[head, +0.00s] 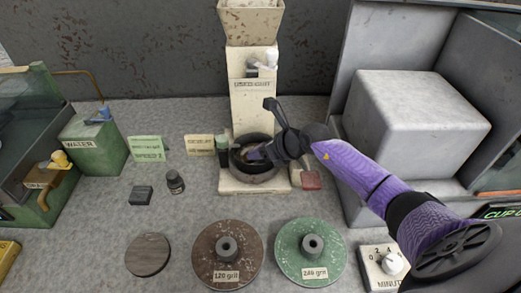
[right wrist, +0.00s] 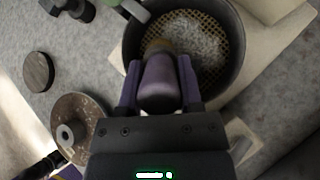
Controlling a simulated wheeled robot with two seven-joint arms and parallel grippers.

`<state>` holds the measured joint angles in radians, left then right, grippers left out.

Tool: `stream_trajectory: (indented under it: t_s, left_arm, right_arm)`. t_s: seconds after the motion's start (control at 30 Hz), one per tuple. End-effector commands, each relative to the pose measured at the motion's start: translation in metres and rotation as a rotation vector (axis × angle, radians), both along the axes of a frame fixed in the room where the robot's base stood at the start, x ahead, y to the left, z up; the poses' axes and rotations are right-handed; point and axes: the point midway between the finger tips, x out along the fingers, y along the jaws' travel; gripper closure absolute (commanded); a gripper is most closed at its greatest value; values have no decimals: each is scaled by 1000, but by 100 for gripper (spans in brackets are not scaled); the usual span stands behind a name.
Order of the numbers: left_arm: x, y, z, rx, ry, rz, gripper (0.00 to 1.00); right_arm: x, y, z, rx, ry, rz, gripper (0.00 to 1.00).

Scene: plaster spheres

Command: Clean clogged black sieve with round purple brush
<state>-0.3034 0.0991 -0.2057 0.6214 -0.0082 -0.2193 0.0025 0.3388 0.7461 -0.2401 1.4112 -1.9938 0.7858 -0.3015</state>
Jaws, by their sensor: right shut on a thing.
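The black sieve (head: 240,166) is a round pan on the cream base of the stand at the back middle. In the right wrist view the sieve (right wrist: 237,62) shows a yellowish mesh with pale grey matter caked over much of it. My right gripper (head: 260,152) reaches into the sieve from the right. It is shut on the round purple brush (right wrist: 160,85), whose tan bristle end points down at the mesh near the rim. Whether the bristles touch the mesh I cannot tell. In the head view the brush is mostly hidden by the gripper. My left gripper is not in view.
A cream hopper tower (head: 250,100) rises behind the sieve. Brown (head: 227,275) and green (head: 290,262) grit discs lie in front. A small dark bottle (head: 175,183) stands left, a green water box (head: 95,140) farther left. A large grey block (head: 410,120) stands right.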

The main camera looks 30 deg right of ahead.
Motion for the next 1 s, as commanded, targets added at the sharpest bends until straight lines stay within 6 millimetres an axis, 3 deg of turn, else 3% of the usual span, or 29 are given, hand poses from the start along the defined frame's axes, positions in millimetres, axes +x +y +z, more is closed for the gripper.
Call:
stream_trajectory:
  t_s: [0.53,1.0]
  left_arm:
    - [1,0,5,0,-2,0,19]
    - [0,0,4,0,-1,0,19]
  right_arm:
    - [10,15,-1,-1,0,1,100]
    - [-5,-8,-2,-2,2,-1,100]
